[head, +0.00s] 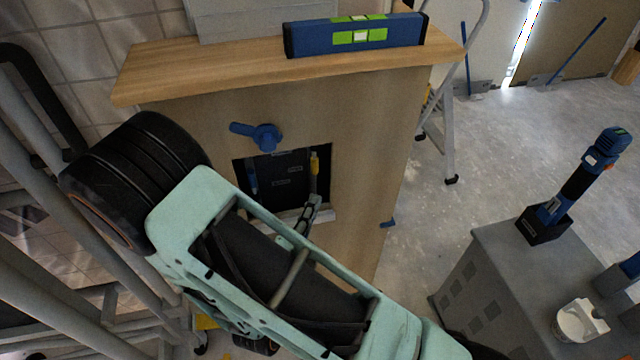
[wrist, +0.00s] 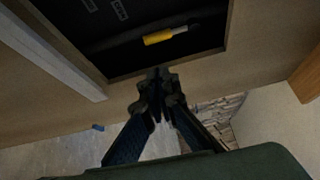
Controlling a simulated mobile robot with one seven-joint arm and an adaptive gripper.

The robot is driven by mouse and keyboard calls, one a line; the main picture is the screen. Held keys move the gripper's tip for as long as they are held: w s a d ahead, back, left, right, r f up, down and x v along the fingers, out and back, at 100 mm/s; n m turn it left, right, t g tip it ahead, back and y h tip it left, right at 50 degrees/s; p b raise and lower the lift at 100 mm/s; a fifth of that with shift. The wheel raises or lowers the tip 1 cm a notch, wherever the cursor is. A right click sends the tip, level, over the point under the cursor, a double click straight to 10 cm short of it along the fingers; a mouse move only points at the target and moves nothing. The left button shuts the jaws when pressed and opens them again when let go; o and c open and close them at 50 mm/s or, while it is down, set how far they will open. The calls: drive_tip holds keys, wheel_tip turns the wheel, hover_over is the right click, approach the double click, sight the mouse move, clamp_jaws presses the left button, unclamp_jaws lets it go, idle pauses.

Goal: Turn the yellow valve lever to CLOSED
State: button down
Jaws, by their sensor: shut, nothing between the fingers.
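The yellow valve lever (head: 314,163) is inside the dark opening (head: 275,172) in the wooden cabinet front, near its right side. It stands roughly upright in the head view. In the wrist view the yellow lever (wrist: 165,36) lies nearly level, with a pale metal end at its right. My gripper (head: 314,202) is at the lower right of the opening, below the lever. In the wrist view my gripper (wrist: 158,76) is shut and empty, apart from the lever, near the opening's edge. Small labels (wrist: 118,9) inside the opening are too small to read.
A blue knob (head: 258,135) sticks out above the opening. A blue-handled item (head: 252,178) shows at the opening's left. A blue level (head: 356,35) lies on the cabinet top (head: 215,62). A grey cabinet with tools (head: 500,265) stands at right; the floor between is clear.

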sight(315, 160)
drive_tip(key=a+b+x, duration=0.1)
drive_tip(key=x, duration=0.8)
drive_tip(key=shift+w+d+f+n+y+b, duration=0.15)
drive_tip(key=shift+w+f+n+y+b, duration=0.2)
drive_tip(key=shift+w+f, duration=0.15)
